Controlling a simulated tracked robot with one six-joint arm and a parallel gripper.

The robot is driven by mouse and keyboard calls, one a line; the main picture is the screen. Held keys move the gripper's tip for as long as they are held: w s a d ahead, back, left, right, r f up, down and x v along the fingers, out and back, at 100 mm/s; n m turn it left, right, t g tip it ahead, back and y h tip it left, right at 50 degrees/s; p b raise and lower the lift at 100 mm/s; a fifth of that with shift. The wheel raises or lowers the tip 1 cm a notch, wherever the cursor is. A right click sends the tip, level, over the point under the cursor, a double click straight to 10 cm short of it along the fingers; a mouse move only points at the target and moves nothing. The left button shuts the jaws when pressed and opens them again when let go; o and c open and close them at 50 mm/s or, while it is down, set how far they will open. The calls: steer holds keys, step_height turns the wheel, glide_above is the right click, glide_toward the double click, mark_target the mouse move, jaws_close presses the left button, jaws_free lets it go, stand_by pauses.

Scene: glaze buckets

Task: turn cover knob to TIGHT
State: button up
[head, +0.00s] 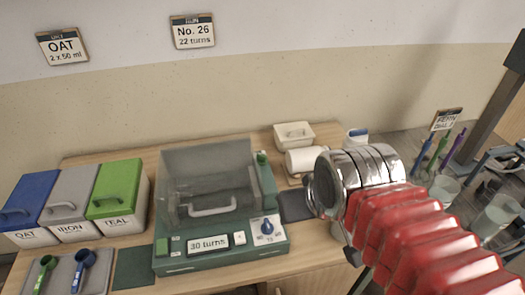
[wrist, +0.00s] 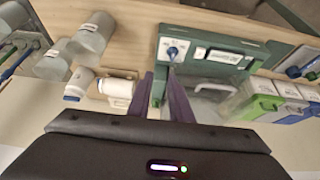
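The cover knob (head: 267,226) is a small blue knob on a white dial plate at the right front of the green machine (head: 220,262). The dial's labels are too small to read, so I cannot tell its setting. The machine's clear cover (head: 205,180) with its pale handle is down over the base. In the wrist view the knob (wrist: 172,51) lies beyond the fingertips. My gripper (wrist: 161,80) shows two purple fingers with a gap between them, open and empty, apart from the knob. In the head view its fingers are hidden behind my arm.
Blue, grey and green bins (head: 118,190) stand left of the machine, with two scoops (head: 84,262) on a tray before them. White containers (head: 294,136) stand behind to the right. Clear cups (head: 497,215) and coloured tools stand at the far right. The display (head: 208,244) reads 30 turns.

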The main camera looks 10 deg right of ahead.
step_height(320, 180, up, 2)
steer(key=n+g+y, duration=0.2)
steer(key=n+y, duration=0.1)
steer(key=n, duration=0.6)
glide_above(262, 155)
steer(key=s+d, duration=0.4)
steer(key=shift+d, duration=0.15)
steer(key=x, duration=1.3)
steer(key=shift+s+a+f, duration=0.2)
steer(key=shift+a+f, duration=0.05)
steer(key=shift+f, duration=0.15)
steer(key=shift+c, duration=0.4)
